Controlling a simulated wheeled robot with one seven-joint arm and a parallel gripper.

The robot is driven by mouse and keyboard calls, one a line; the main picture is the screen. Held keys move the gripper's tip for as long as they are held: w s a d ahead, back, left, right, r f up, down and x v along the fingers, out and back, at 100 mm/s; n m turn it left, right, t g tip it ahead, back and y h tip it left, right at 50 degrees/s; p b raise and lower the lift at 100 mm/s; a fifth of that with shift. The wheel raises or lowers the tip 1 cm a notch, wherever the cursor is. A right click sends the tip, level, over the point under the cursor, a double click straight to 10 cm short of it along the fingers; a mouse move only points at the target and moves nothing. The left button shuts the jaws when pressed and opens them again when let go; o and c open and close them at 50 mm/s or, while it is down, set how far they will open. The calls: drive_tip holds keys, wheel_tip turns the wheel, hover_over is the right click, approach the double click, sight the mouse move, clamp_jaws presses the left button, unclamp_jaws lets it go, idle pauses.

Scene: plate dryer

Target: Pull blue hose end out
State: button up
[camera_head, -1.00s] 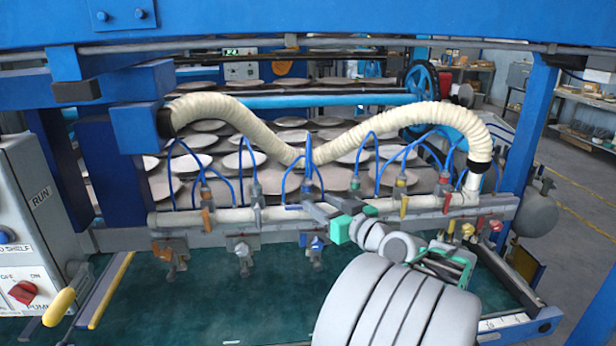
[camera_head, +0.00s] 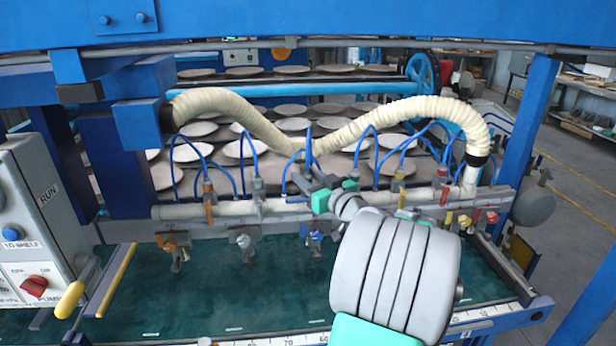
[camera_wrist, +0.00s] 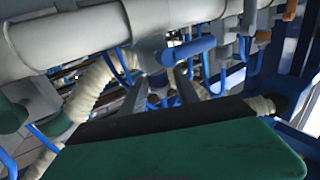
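Several thin blue hoses (camera_head: 362,148) loop up from fittings along a white pipe (camera_head: 232,210). My gripper (camera_head: 303,180) is at the middle of this pipe, close to the upright blue hose (camera_head: 308,140) there. In the wrist view my gripper (camera_wrist: 163,82) has its two dark fingers apart, with a visible gap between them. A blue cylindrical fitting (camera_wrist: 188,52) lies just beyond the fingertips, beside the right finger. I cannot tell whether a finger touches it. The lower end of the middle hose is hidden behind my gripper in the head view.
A thick cream corrugated hose (camera_head: 400,110) arches behind the pipe. Several valves (camera_head: 245,245) hang below it, above a green bed (camera_head: 210,300). A control box (camera_head: 30,230) stands at left; blue frame posts and a top beam (camera_head: 300,22) bound the space.

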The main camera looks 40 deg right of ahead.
clamp_jaws()
idle(1.1)
